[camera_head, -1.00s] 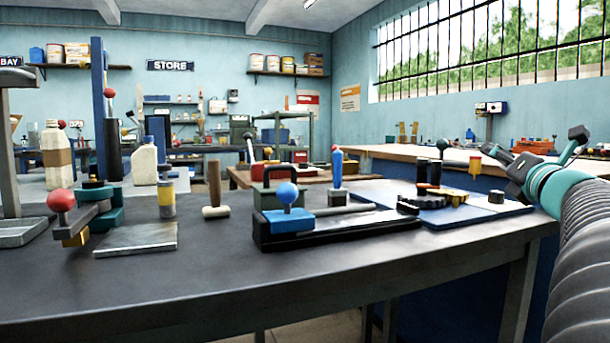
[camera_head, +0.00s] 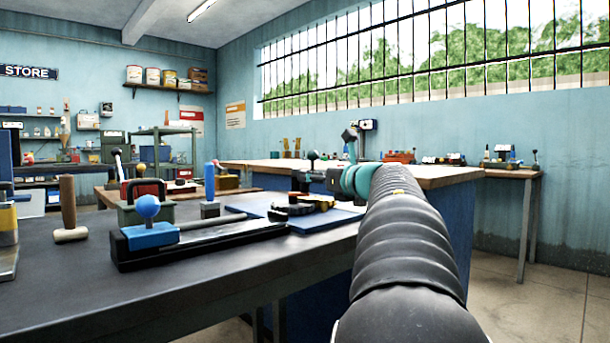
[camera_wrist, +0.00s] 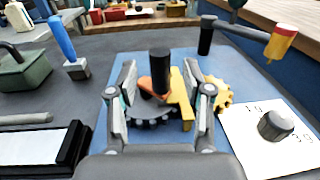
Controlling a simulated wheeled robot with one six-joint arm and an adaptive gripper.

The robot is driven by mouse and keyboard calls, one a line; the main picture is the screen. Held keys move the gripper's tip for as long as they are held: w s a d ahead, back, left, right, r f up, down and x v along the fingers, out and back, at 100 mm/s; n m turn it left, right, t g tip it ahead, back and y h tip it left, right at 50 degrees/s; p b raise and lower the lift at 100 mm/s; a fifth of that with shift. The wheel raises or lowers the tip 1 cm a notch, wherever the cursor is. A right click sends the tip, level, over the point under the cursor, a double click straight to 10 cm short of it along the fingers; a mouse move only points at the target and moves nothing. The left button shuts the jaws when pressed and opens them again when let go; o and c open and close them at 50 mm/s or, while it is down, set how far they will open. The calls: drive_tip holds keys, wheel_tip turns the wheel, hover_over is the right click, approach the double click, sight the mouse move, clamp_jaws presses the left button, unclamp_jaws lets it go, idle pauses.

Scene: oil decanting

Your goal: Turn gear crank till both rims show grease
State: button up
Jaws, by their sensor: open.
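The gear set sits on a blue board (camera_head: 335,217), which also shows in the wrist view (camera_wrist: 210,62). In the wrist view a dark toothed gear (camera_wrist: 150,122) lies beside a yellow gear (camera_wrist: 221,93), with a yellow upright piece (camera_wrist: 186,94) between them. An orange crank arm (camera_wrist: 148,88) lies above the dark gear, with a black upright handle (camera_wrist: 160,72). My gripper (camera_wrist: 159,64) is open, one finger on each side of the handle; I see no contact. Its body hides the near part of the board. I cannot make out grease on either rim.
A white card (camera_wrist: 262,148) with a dark knob (camera_wrist: 277,126) lies right of the gears.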

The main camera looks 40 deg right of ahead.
sight(305, 192)
drive_tip(key=shift+w, duration=2.05)
clamp_jaws()
drive_tip(key=shift+d, duration=0.2)
